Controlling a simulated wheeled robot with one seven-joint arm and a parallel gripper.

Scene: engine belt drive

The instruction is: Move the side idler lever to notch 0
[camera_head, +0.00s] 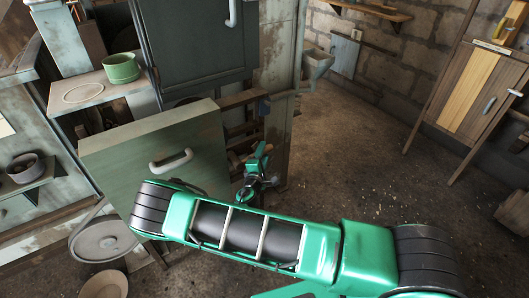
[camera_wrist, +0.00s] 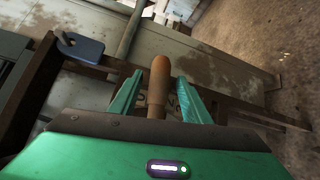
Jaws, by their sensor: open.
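A lever with a rounded wooden handle (camera_wrist: 159,75), which looks like the side idler lever, stands in the middle of the wrist view. My gripper (camera_wrist: 159,82) is open, with one green finger on each side of the handle. Small gaps show between the handle and the fingers. Dark lettering on a plate behind the handle is mostly covered by the fingers. In the head view my gripper (camera_head: 256,162) is beside the side of the machine, and the handle is too small to make out there. The notches cannot be read.
A blue piece (camera_wrist: 80,47) sits on the dark rail left of the handle. A green panel with a white handle (camera_head: 168,160) stands left of my gripper in the head view. A green pot (camera_head: 121,69) stands on a shelf.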

